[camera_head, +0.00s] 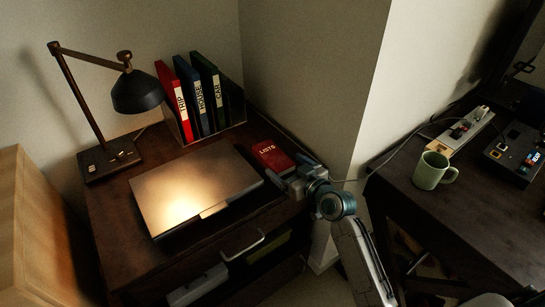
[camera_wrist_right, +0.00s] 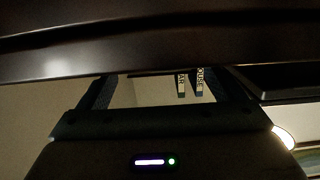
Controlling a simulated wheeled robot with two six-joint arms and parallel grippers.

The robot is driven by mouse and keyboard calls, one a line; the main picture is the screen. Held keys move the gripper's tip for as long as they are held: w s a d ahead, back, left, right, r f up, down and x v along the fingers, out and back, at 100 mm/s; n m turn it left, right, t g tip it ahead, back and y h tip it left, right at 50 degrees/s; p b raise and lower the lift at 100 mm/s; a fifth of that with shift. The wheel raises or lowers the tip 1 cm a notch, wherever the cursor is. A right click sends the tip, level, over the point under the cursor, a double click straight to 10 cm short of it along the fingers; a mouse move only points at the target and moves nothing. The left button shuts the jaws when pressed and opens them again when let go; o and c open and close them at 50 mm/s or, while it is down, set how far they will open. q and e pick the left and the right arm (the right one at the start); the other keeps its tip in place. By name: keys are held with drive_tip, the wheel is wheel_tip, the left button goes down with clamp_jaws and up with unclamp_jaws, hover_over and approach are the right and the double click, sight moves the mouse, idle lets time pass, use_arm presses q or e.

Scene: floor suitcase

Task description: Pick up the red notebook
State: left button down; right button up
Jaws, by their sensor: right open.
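The red notebook (camera_head: 270,155), with white lettering on its cover, lies flat on the dark wooden desk, right of the laptop and in front of the binders. My right gripper (camera_head: 281,181) is open and empty at the desk's right side, just in front of the notebook's near end; I cannot tell whether it touches it. In the right wrist view the open fingers (camera_wrist_right: 165,85) show with a dark surface across the top, and I cannot make out the notebook there. My left gripper is not in view.
A closed laptop (camera_head: 192,186) lies left of my right gripper. Red, blue and green binders (camera_head: 203,98) stand in a holder behind the notebook. A desk lamp (camera_head: 137,90) stands back left. A wall corner rises right of the desk. A green mug (camera_head: 429,171) stands on the right-hand table.

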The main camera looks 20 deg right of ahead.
sight(280, 161)
drive_tip(key=shift+x, duration=0.75)
drive_tip(key=x, duration=0.4)
drive_tip(key=shift+w+a+f+p, duration=0.1)
drive_tip(key=shift+a+f+p, duration=0.05)
drive_tip(key=shift+p, duration=0.2)
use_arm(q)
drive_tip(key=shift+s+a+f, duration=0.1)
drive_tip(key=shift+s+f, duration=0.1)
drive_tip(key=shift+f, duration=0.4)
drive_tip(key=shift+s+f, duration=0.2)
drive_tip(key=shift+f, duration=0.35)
use_arm(e)
drive_tip(key=shift+c, duration=0.5)
drive_tip(key=c, duration=1.1)
